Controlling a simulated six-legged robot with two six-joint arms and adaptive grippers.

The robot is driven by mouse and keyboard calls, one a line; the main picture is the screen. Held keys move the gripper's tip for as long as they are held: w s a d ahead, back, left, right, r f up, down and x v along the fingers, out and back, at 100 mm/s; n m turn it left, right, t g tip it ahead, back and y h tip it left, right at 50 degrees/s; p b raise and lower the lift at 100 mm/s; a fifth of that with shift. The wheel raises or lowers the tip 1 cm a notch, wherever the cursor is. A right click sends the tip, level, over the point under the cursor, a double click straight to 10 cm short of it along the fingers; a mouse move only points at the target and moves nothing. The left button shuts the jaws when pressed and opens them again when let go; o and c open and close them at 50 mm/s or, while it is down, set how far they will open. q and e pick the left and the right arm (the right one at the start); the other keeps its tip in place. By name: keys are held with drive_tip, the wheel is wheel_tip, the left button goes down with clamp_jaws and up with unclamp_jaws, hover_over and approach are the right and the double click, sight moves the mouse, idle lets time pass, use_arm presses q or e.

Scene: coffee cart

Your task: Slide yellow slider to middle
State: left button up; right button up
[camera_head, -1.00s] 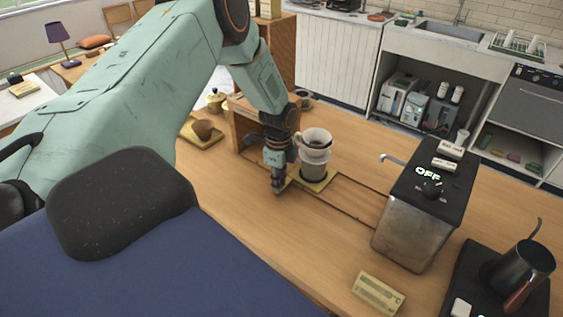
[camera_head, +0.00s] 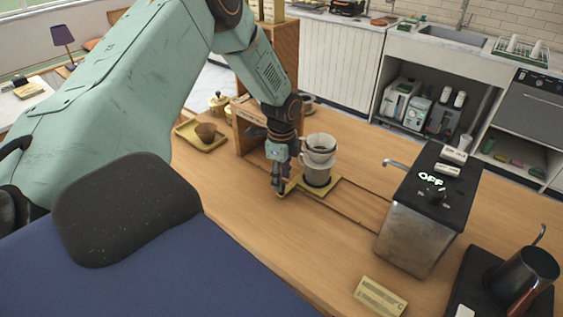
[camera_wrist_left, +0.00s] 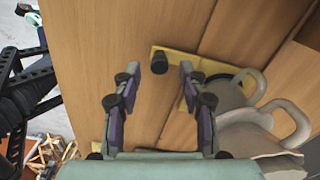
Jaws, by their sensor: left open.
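The yellow slider (camera_head: 322,194) is a flat plate at the left part of a grooved track in the wooden counter. A grey cup (camera_head: 316,176) with a white dripper (camera_head: 319,146) on top stands on it. My left gripper (camera_head: 281,190) points down at the slider's near left end. In the left wrist view the slider (camera_wrist_left: 209,68) has a dark knob (camera_wrist_left: 159,63). My open left fingers (camera_wrist_left: 160,76) are on either side of the knob in that picture; contact cannot be told. The fingers partly hide the slider. My right gripper is not in view.
A metal machine (camera_head: 412,225) marked OFF stands at the track's right end. A wooden stand (camera_head: 250,135) is behind my left gripper. A small card (camera_head: 380,296) lies at the front edge, and a dark kettle (camera_head: 525,278) stands at right. The track between slider and machine is clear.

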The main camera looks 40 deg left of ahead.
use_arm(q)
wheel_tip(320, 180, up, 9)
drive_tip(key=shift+f, duration=0.15)
drive_tip(key=shift+s+f, duration=0.1)
drive_tip(key=shift+s, duration=0.05)
idle(0.6)
